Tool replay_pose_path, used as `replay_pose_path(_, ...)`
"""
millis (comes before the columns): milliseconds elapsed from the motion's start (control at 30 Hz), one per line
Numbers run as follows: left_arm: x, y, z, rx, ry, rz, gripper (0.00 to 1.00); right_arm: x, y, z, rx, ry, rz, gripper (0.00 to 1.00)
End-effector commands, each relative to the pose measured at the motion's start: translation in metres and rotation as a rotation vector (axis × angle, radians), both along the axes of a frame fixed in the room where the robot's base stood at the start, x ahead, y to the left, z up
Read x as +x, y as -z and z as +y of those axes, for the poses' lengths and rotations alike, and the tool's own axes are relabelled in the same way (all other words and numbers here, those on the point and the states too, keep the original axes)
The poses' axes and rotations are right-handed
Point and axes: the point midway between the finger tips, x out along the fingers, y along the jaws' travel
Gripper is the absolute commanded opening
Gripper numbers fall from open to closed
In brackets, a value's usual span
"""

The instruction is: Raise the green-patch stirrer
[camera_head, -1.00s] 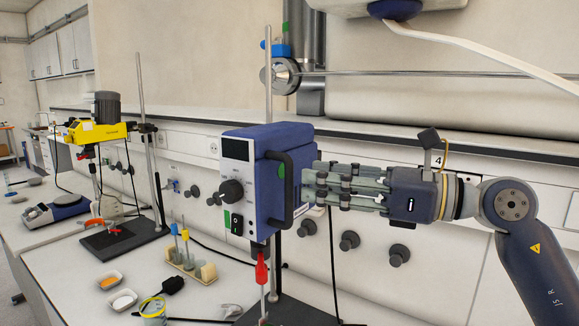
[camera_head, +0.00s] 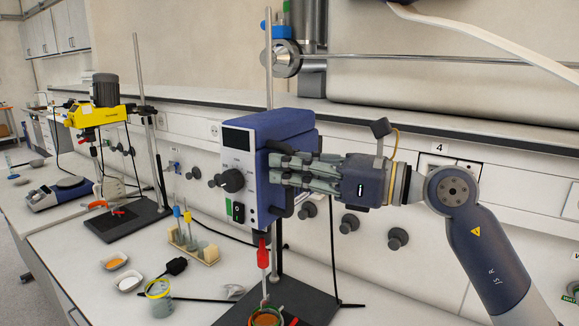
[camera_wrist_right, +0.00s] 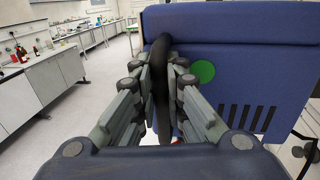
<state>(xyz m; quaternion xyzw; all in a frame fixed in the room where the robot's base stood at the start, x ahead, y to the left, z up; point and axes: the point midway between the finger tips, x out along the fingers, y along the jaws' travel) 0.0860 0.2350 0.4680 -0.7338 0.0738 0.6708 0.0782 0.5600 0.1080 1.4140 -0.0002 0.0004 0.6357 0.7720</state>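The green-patch stirrer (camera_head: 252,165) is a blue box with a dark display, a black knob and a green-edged switch, mounted on an upright rod. Its round green patch (camera_wrist_right: 203,72) shows on its side in the right wrist view. A black handle (camera_wrist_right: 161,95) stands out from that side. My right gripper (camera_head: 286,168) reaches in from the right, with its fingers on both sides of the handle and closed on it. A red shaft piece (camera_head: 263,253) hangs below the stirrer, above a beaker with orange contents (camera_head: 266,317). My left gripper is not in view.
A yellow stirrer (camera_head: 97,116) stands on its own stand at the left. A rack with coloured sticks (camera_head: 197,247), small dishes (camera_head: 116,263) and a jar (camera_head: 159,298) sit on the bench. A metal rod and a ledge run along the wall behind.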

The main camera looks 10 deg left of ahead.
Motion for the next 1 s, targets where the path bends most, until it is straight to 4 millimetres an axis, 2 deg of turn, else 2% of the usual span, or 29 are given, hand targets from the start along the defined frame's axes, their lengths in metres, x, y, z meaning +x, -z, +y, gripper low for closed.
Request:
replay_pose_path(167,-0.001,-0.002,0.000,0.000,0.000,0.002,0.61,0.000,-0.006,0.000,0.002,0.000,-0.002,0.00)
replay_pose_path(500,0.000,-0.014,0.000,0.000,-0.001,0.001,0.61,0.000,-0.058,-0.001,0.007,0.002,-0.005,0.00)
replay_pose_path(600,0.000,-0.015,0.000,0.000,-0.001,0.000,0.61,0.000,-0.067,-0.001,0.007,0.002,-0.005,0.00)
replay_pose_path(1000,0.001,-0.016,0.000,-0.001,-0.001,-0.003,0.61,0.000,-0.074,-0.002,0.012,0.004,-0.005,0.00)
